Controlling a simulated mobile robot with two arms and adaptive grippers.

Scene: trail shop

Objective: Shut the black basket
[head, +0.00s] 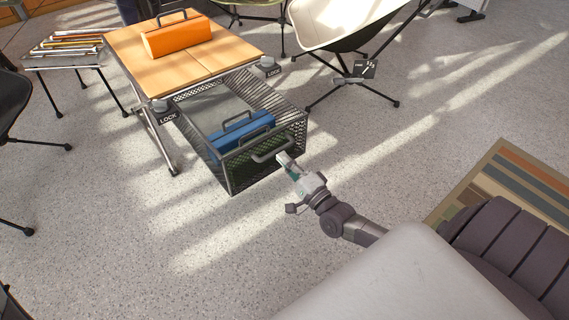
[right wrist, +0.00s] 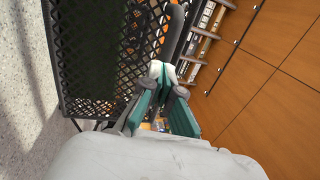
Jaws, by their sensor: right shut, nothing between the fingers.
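The black basket (head: 222,180) is a mesh drawer under the wooden table and is pulled well out towards me. A blue case (head: 243,129) with a dark handle lies in it. The basket's front has a grey bar handle (head: 273,149). My right gripper (head: 284,160) is at the right end of this handle, with its fingers shut and nothing between them. In the right wrist view, the fingers (right wrist: 165,78) are close to the dark handle bar (right wrist: 175,35), beside the black mesh (right wrist: 95,60). I cannot tell whether they touch it. My left gripper is not in view.
The wooden table (head: 130,55) bears an orange case (head: 176,38); LOCK labels mark its front corners. A cream chair (head: 335,22) stands behind on the right, and a small side table (head: 63,61) on the left. A striped rug (head: 520,175) lies at right. The floor before the basket is clear.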

